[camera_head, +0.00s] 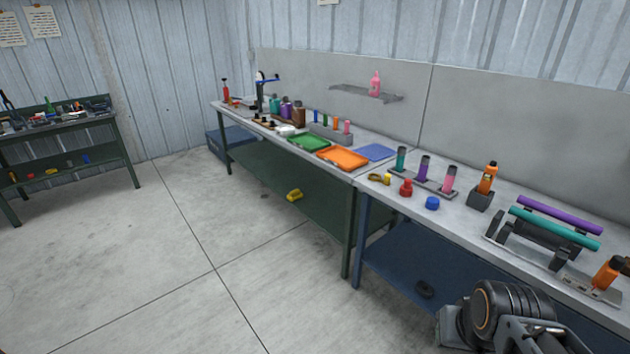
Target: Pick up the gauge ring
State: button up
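I cannot tell for sure which thing is the gauge ring. A small brownish-yellow piece (376,178), perhaps also ring-shaped, lies on the grey top of the near bench (465,222), beside a yellow piece (387,179). Both are too small to make out clearly. Part of my arm shows at the lower right, in front of the near bench. My gripper is not visible.
The bench top holds a red knob-like piece (406,187), a blue cap (432,203), a rack of coloured cylinders (421,180) and a stand with purple and teal tubes (555,228). Green (308,142) and orange (342,158) trays lie farther back. Floor at left is clear.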

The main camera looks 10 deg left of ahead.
aim_at(386, 182)
jog(key=i, duration=1.45)
jog(key=u, duration=1.2)
jog(key=i, duration=0.65)
jog(key=u, duration=0.6)
